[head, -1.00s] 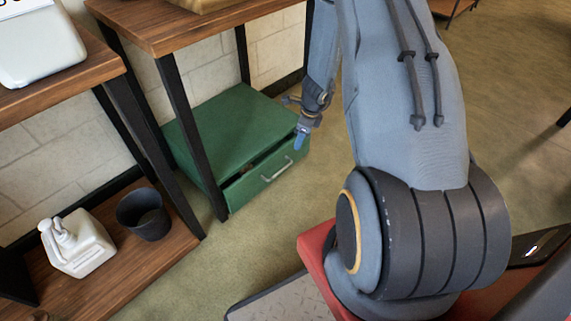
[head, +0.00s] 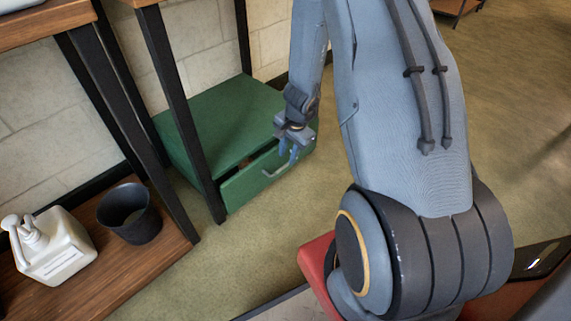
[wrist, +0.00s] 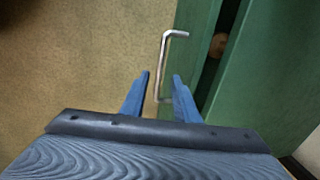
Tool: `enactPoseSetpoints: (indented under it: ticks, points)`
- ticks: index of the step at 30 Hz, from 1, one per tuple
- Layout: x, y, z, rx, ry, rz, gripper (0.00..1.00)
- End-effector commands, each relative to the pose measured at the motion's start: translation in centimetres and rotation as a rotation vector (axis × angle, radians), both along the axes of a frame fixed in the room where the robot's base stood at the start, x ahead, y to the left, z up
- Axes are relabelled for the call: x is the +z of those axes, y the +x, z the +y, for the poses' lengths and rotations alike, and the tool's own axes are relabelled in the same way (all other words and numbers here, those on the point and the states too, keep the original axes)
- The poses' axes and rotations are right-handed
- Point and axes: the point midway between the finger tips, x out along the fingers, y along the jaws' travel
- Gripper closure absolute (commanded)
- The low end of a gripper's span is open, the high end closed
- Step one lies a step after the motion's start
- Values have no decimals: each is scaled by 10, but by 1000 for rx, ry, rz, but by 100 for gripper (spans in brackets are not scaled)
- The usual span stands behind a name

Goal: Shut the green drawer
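The green drawer (head: 243,187) sits low in a green cabinet (head: 215,122) on the floor and stands partly open. Its dark inside shows as a gap behind the front, with a small brownish thing within. In the wrist view, the drawer front (wrist: 192,50) runs beside a metal handle (wrist: 164,60). My gripper (head: 288,157) is in front of and above the drawer front, near the handle. In the wrist view, my gripper (wrist: 160,78) has its two blue fingers apart, with the handle's lower end appearing between them. I cannot tell whether they touch it.
A black table leg (head: 185,110) stands in front of the cabinet. A wooden low shelf (head: 105,285) at the left holds a white pump bottle (head: 55,247) and a dark bucket (head: 130,213). The floor (head: 240,245) in front of the drawer is clear.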

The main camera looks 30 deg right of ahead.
Motion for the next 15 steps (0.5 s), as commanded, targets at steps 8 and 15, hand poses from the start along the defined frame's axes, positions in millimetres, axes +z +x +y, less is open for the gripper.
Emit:
enactPoseSetpoints:
  ticks: [8,15]
  points:
    - [-34,6,2,-1,0,1,72]
    - [-42,7,3,-1,0,0,72]
